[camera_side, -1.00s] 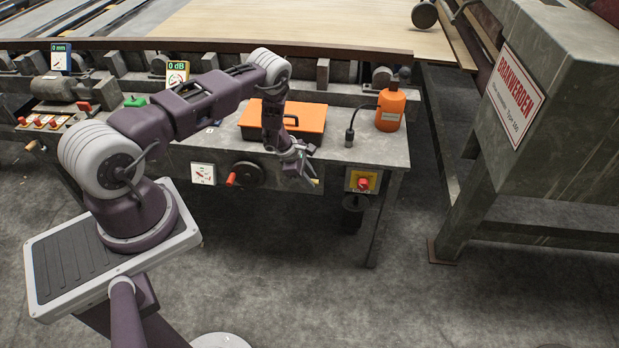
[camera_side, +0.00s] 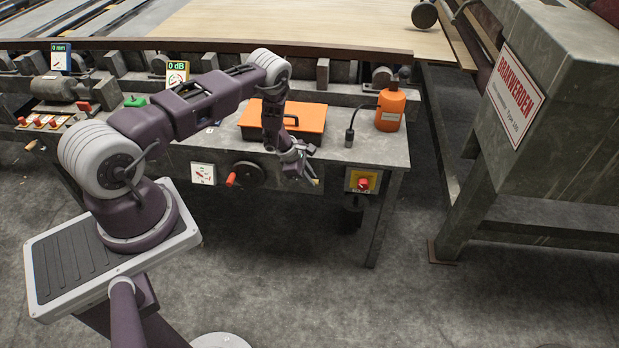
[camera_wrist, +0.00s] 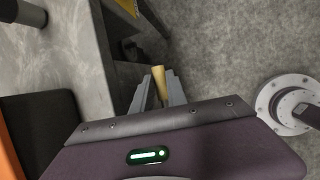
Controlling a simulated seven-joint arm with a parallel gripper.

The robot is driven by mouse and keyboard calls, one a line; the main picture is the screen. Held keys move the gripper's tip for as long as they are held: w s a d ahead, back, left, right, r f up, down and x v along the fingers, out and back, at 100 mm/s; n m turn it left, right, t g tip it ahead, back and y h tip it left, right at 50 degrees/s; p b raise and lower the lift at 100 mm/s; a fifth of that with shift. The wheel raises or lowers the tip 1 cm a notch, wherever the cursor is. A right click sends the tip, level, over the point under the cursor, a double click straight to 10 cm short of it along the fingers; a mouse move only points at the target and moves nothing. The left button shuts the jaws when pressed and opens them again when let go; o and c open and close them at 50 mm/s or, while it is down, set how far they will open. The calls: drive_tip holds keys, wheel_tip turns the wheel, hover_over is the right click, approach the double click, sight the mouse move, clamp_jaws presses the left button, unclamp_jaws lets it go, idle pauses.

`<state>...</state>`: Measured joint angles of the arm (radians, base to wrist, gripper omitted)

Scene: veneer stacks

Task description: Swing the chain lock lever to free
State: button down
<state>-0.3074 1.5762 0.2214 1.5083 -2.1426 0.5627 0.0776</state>
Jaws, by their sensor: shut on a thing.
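A black round hub with an orange-red handle (camera_side: 231,180) sits on the front face of the bench, beside a small white sign with a lever drawing (camera_side: 203,174). I take it for the chain lock lever; its handle points down and left. My gripper (camera_side: 311,178) is to the right of it, apart from the orange handle. The gripper is shut on a tan, wooden-looking grip (camera_wrist: 159,80), which sticks out past the fingers in the wrist view. What this grip belongs to is hidden.
A yellow plate with a red button (camera_side: 363,184) is right of my gripper on the bench front. An orange case (camera_side: 290,118) and an orange bottle (camera_side: 391,108) stand on the bench top (camera_side: 360,152). A large grey machine stands at right. The floor in front is open.

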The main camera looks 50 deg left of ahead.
idle(0.8)
drive_tip(key=shift+w+d+f+g+y, duration=0.2)
drive_tip(key=shift+f+g+y, duration=0.1)
drive_tip(key=shift+g+y, duration=0.15)
drive_tip(key=shift+f+g+y, duration=0.45)
drive_tip(key=shift+g+y, duration=0.1)
drive_tip(key=shift+y, duration=0.1)
drive_tip(key=c, duration=1.6)
unclamp_jaws()
